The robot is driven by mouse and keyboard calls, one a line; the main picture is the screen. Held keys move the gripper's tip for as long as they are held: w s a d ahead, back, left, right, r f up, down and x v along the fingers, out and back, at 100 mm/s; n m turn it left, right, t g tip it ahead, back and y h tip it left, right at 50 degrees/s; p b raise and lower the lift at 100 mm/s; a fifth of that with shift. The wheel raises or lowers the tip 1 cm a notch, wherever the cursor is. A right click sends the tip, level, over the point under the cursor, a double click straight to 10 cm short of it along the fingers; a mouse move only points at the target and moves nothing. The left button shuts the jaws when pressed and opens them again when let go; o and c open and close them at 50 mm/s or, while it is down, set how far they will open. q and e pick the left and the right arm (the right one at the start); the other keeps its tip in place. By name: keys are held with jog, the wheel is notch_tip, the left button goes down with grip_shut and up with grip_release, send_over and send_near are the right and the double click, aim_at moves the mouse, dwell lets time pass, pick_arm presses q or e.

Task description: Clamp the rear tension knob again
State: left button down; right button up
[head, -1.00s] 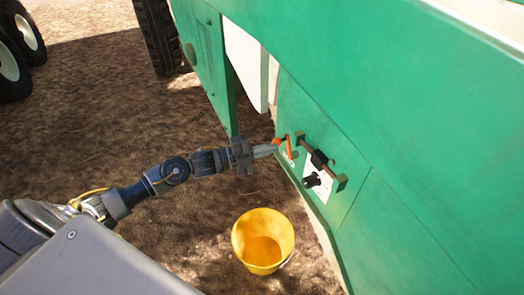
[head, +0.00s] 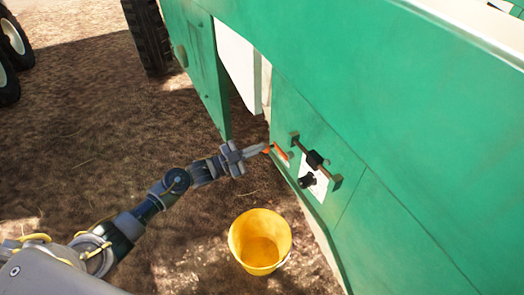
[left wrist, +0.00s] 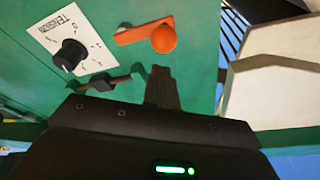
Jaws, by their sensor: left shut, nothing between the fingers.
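The black tension knob (head: 306,181) sits on a white label plate (head: 319,189) on the green machine side. In the left wrist view the knob (left wrist: 70,54) is at the upper left, on the plate marked TENSION (left wrist: 58,32). An orange clamp lever (head: 280,153) is left of the plate in the head view. The left wrist view shows its round end (left wrist: 164,39) and flat arm (left wrist: 130,35). My left gripper (head: 266,148) is shut and empty, its tips close to the lever; whether they touch it I cannot tell. My right gripper is out of view.
A dark bar with a black block (head: 315,158) stands out from the panel above the knob. A yellow bucket (head: 260,240) stands on the soil below. The green machine wall (head: 400,130) fills the right. Open soil lies left of the arm.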

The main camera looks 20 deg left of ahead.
pick_arm(q)
jog(key=shift+w+a+f+n, duration=0.15)
jog(key=shift+f+n, duration=0.35)
jog(key=shift+n, duration=0.2)
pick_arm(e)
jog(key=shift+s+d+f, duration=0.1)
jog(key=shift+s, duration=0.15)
pick_arm(q)
jog(key=shift+f, duration=0.15)
